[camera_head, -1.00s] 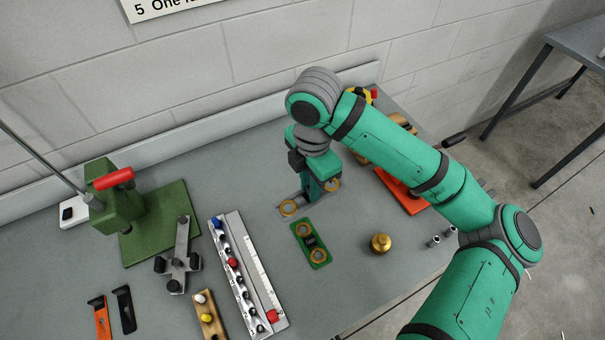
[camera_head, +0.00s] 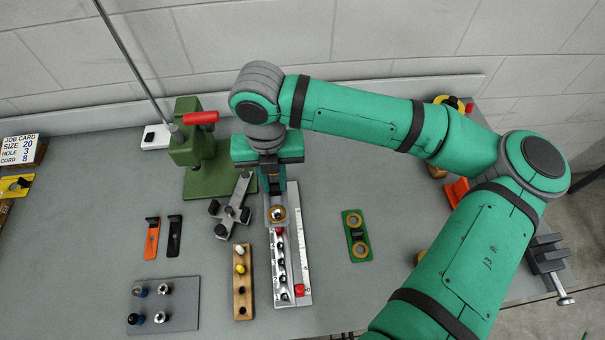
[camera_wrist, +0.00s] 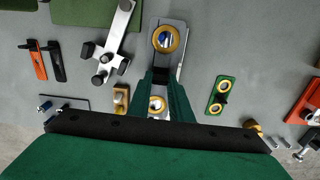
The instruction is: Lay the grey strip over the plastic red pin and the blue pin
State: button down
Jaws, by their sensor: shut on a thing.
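The grey strip (camera_head: 271,201) has a brass-ringed hole towards each end; both rings show in the wrist view, where the strip (camera_wrist: 163,60) runs away from me. My gripper (camera_wrist: 160,88) is shut on the strip's middle and holds it over the far end of the pin rail (camera_head: 303,245). The red pin (camera_head: 279,231) stands on the rail just past the strip's near end in the head view. The blue pin (camera_wrist: 164,39) shows as blue inside the far ring. The head view hides the far ring behind my gripper. I cannot tell whether the strip touches the pins.
A grey cross-shaped bracket (camera_head: 233,208) and green press (camera_head: 193,150) stand close on the left. A wooden block with pegs (camera_head: 243,298) lies left of the rail. A green ringed plate (camera_head: 356,235) lies to the right, with bare table around it.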

aim_at(273, 191)
jog(key=shift+s+a+f, duration=0.1)
jog(key=shift+a+f, duration=0.1)
jog(key=shift+a, duration=0.05)
jog(key=shift+f, duration=2.5)
jog(key=shift+f, duration=2.1)
jog(key=c, duration=1.5)
grip_release()
jog(key=shift+c, duration=0.2)
notch_tip(273, 191, up, 11)
jog(key=shift+f, duration=0.1)
